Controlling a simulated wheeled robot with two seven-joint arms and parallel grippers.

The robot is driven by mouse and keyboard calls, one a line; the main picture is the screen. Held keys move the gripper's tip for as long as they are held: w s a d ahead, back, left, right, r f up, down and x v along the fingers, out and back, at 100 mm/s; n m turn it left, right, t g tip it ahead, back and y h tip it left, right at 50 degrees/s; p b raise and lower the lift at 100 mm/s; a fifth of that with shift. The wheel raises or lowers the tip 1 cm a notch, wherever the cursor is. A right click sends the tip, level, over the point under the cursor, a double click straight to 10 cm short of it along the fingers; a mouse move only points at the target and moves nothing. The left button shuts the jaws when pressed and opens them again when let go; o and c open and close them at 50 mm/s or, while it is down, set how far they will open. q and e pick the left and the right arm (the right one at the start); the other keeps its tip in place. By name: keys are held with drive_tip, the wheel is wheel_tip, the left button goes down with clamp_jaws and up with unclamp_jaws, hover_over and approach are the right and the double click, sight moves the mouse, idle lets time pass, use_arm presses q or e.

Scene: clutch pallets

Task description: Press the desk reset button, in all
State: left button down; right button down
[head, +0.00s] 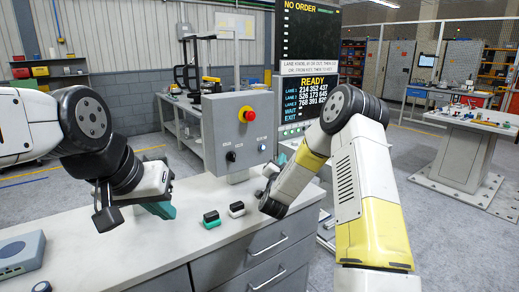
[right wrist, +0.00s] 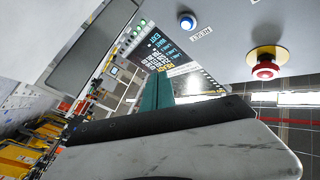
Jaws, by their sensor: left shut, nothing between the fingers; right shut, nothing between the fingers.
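A grey control panel (head: 238,130) stands on a post at the back of the desk. It carries a red mushroom button on a yellow ring (head: 248,115), a black knob (head: 231,156) and a small button (head: 262,148). In the right wrist view a blue button (right wrist: 187,22) has a small tilted label that seems to read RESET. The red button (right wrist: 265,70) is right of it. My right gripper (right wrist: 157,88) is shut and empty, apart from the blue button. My left gripper (head: 160,209) is shut and empty over the desk, left of the panel.
A green-and-black block (head: 211,219) and a black-and-white block (head: 236,209) lie on the white desk (head: 110,262) between my arms. A grey-blue box (head: 20,253) lies at the left. A screen (head: 304,90) behind the panel reads READY with lane numbers.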

sight(263, 147)
drive_tip(key=shift+w, duration=0.1)
drive_tip(key=shift+w+a, duration=0.75)
drive_tip(key=shift+w, duration=0.5)
drive_tip(key=shift+w+a, duration=0.75)
drive_tip(key=shift+w, duration=0.45)
drive_tip(key=shift+w+a, duration=0.75)
drive_tip(key=shift+w, duration=0.5)
drive_tip(key=shift+w+a, duration=0.25)
drive_tip(key=shift+w, duration=0.1)
drive_tip(key=shift+w+a, duration=0.2)
drive_tip(key=shift+w, duration=0.2)
idle(0.4)
drive_tip(key=shift+s+d, duration=0.4)
drive_tip(key=shift+s, duration=0.35)
